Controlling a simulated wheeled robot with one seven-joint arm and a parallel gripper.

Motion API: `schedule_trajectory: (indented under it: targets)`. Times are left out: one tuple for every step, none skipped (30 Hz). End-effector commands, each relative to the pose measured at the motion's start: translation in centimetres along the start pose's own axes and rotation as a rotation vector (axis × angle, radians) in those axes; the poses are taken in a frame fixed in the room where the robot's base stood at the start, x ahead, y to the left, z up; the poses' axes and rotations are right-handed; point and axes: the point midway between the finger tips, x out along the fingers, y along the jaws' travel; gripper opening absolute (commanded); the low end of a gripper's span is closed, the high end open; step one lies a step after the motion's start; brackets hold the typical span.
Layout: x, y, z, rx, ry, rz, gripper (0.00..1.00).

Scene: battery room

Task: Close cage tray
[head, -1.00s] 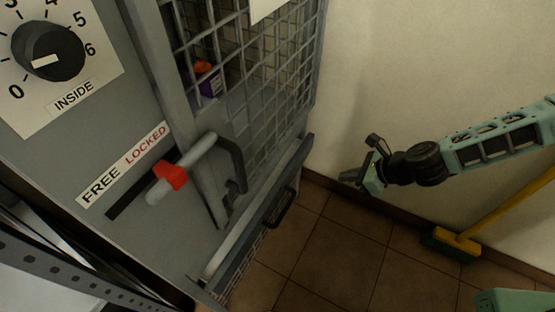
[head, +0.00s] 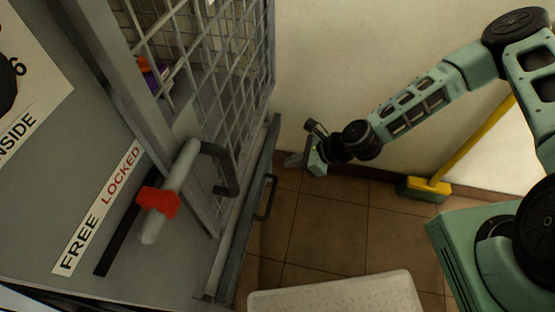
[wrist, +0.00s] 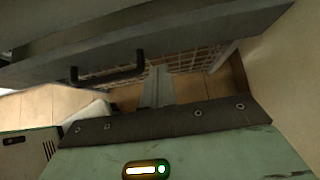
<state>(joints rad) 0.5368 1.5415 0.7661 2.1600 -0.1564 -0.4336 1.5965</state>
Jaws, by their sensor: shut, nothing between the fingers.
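The cage tray (head: 243,215) is a long grey drawer front low on the cage, with a black bar handle (head: 265,198). It stands out from the mesh door's face; how far it is pulled out I cannot tell. My gripper (head: 292,160) is shut and empty, to the right of the tray's far end, apart from it in the head view. In the wrist view the tray front (wrist: 60,62) and its handle (wrist: 108,75) cross the upper left. The shut fingers (wrist: 157,88) point toward wire mesh beyond, right of the handle.
A mesh cage door (head: 215,85) has a sliding bolt with a red knob (head: 158,202) by a FREE/LOCKED label (head: 98,208). A pale wall (head: 345,65) stands behind my arm. A yellow broom (head: 430,188) leans at right. Tiled floor (head: 320,220) is open beside the tray.

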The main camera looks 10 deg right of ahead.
Motion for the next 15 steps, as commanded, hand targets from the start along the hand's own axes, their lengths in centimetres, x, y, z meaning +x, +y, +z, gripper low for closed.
schedule_trajectory:
  targets:
    - [1.1, 0.1, 0.0, -0.002, 0.0, 0.002, 0.0]
    - [1.3, 0.0, 0.6, -0.005, 0.0, 0.001, 0.0]
    - [1.7, 0.1, 1.0, -0.005, 0.0, 0.001, 0.0]
    - [2.0, 0.1, 1.3, -0.004, 0.0, 0.001, 0.0]
    - [2.3, 0.1, 1.6, -0.003, 0.0, 0.001, 0.0]
    - [2.6, 0.0, 1.8, -0.003, 0.0, 0.0, 0.0]
    - [2.8, 0.0, 2.0, -0.003, 0.001, -0.001, 0.0]
    - [3.0, 0.0, 2.2, -0.002, 0.001, 0.0, 0.0]
    - [3.1, 0.0, 2.4, -0.001, 0.0, 0.0, 0.0]
    - [3.2, 0.0, 2.5, -0.001, 0.0, 0.0, 0.0]
    - [3.3, 0.0, 2.5, -0.001, 0.0, 0.0, 0.0]
    - [3.4, 0.0, 2.6, -0.001, 0.0, 0.0, 0.0]
    - [3.4, 0.0, 2.7, -0.001, 0.0, 0.0, 0.0]
    - [3.4, 0.0, 2.7, 0.0, 0.0, 0.0, 0.0]
    - [3.4, 0.0, 2.7, 0.0, 0.0, 0.0, 0.0]
